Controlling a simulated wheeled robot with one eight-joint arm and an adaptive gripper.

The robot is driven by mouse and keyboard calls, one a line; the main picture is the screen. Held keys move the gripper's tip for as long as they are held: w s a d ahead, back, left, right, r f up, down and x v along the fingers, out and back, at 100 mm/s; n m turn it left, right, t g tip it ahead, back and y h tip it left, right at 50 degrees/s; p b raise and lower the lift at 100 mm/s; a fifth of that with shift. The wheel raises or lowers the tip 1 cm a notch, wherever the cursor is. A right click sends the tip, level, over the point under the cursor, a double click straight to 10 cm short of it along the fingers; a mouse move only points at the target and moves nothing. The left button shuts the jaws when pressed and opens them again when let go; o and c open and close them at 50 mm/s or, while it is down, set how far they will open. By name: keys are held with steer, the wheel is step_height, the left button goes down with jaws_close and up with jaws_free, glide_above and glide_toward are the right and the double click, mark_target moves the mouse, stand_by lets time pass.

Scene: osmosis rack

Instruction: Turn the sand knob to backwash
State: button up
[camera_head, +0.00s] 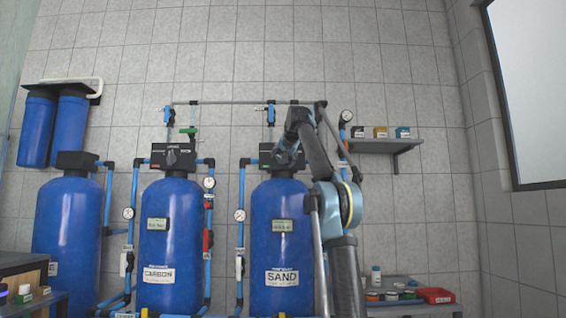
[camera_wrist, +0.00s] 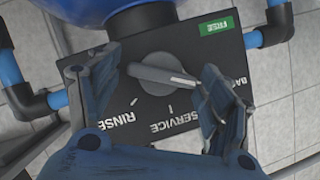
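In the wrist view, the grey sand knob (camera_wrist: 160,72) sits on a black panel (camera_wrist: 190,42) marked RINSE at left, SERVICE below and a partly hidden BA... label at right. The knob's light pointer aims right, towards the side of the BA... label. My gripper (camera_wrist: 152,95) is open, with one finger left of the knob and the other close to the pointer tip. I cannot tell whether that finger touches it.
The carbon tank (camera_head: 170,235) with its own valve head (camera_head: 173,155) stands to the left. Blue pipes and gauges (camera_head: 240,215) run between the tanks.

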steer(key=shift+s+r, duration=0.1)
steer(key=shift+s, duration=0.05)
steer(key=v, duration=1.1)
steer(key=shift+s, duration=0.35)
stand_by(0.3)
